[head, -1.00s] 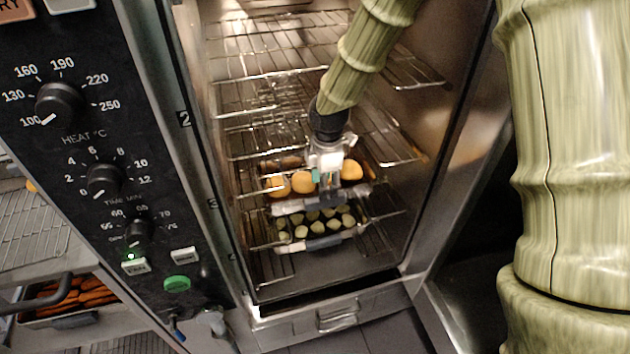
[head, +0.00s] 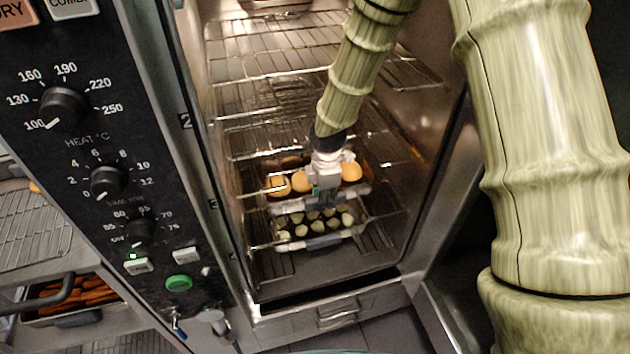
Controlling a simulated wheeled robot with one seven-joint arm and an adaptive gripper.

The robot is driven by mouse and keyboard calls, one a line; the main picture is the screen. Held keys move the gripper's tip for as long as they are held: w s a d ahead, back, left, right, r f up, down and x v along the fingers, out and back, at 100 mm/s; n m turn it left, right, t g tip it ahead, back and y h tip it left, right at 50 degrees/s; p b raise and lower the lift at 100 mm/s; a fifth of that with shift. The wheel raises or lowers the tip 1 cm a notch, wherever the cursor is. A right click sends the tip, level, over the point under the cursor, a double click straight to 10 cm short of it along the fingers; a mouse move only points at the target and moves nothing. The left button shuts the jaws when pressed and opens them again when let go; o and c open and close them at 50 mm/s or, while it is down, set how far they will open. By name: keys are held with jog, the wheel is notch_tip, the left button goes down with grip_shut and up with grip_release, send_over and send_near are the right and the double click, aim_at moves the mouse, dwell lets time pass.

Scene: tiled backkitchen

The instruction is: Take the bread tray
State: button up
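The bread tray (head: 283,207) sits on a middle-low rack inside the open oven, with round orange-brown buns (head: 278,185) on it. My gripper (head: 326,200) reaches into the oven from above and is at the tray's front edge, in front of the buns. The gripper's body hides the middle of the tray and its front handle. The fingers are small and dark here, so I cannot tell whether they are closed on the tray.
A tray of pale green round pieces (head: 308,243) sits just below. Wire racks (head: 270,65) fill the oven above. The oven's control panel (head: 95,150) stands at left. A tray of orange sticks (head: 75,317) is at lower left.

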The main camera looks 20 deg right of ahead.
grip_shut()
jog(key=shift+r, duration=0.2)
jog(key=shift+r, duration=0.25)
notch_tip(320, 180, up, 3)
jog(key=shift+f+b, duration=0.2)
jog(key=shift+b, duration=0.15)
jog(key=s+d+r, duration=0.1)
jog(key=s+d, duration=0.1)
jog(key=s, duration=0.5)
jog(key=s+d+r+b, duration=0.1)
jog(key=s+d, duration=0.2)
jog(key=s, duration=0.5)
jog(key=shift+r, duration=0.2)
jog(key=shift+s+r, duration=0.1)
jog(key=shift+r, duration=0.15)
